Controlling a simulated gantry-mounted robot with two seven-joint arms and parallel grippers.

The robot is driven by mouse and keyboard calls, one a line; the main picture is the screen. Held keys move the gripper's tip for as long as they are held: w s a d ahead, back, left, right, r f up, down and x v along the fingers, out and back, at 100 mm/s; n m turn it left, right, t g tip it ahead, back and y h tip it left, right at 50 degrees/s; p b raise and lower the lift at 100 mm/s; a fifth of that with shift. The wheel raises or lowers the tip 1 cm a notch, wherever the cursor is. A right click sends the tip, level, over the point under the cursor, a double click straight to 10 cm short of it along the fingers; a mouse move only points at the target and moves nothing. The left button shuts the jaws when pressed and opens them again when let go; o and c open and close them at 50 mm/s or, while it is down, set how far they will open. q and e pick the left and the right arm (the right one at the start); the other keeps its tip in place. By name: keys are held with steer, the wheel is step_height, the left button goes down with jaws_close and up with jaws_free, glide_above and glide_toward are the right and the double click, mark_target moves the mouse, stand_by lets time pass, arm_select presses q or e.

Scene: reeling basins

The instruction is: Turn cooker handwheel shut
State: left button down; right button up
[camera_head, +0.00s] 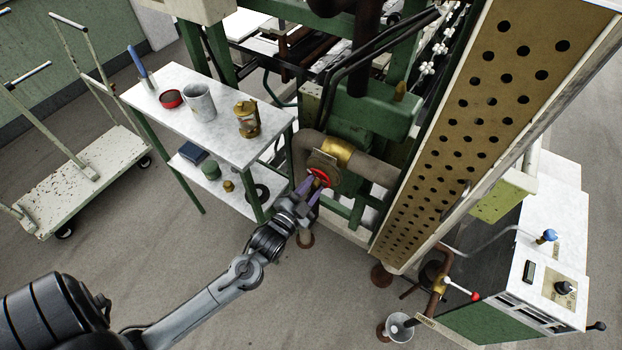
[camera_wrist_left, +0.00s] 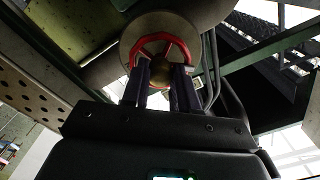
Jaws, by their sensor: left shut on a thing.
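A small red handwheel (camera_head: 319,176) sits on a round flange at the end of a brown pipe with a brass-coloured band, on the green machine. My left gripper (camera_head: 309,188) reaches it from the lower left, its purple fingers at the wheel. In the left wrist view the red handwheel (camera_wrist_left: 160,42) faces me, with a brass-coloured hub in its middle. The fingers of the left gripper (camera_wrist_left: 161,78) stand on either side below the hub and are shut on the wheel. They hide its lower part. My right gripper is not in view.
A white-topped table (camera_head: 222,140) with a metal mug, a red tin and a brass lantern stands left of the pipe. A tall perforated panel (camera_head: 470,120) rises on the right. A white cart (camera_head: 90,170) stands far left. The floor between cart and table is clear.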

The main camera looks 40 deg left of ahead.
arm_select(q)
steer(key=m+p, duration=0.2)
steer(key=m, duration=0.1)
steer(key=m+p, duration=0.2)
steer(key=m, duration=0.1)
steer(key=m+p, duration=0.2)
steer(key=m, duration=0.1)
steer(key=shift+r, duration=0.3)
steer(key=shift+f+m+p, duration=0.25)
steer(key=shift+m+p, duration=0.15)
steer(key=shift+m, duration=0.6)
steer(key=c, duration=1)
jaws_free()
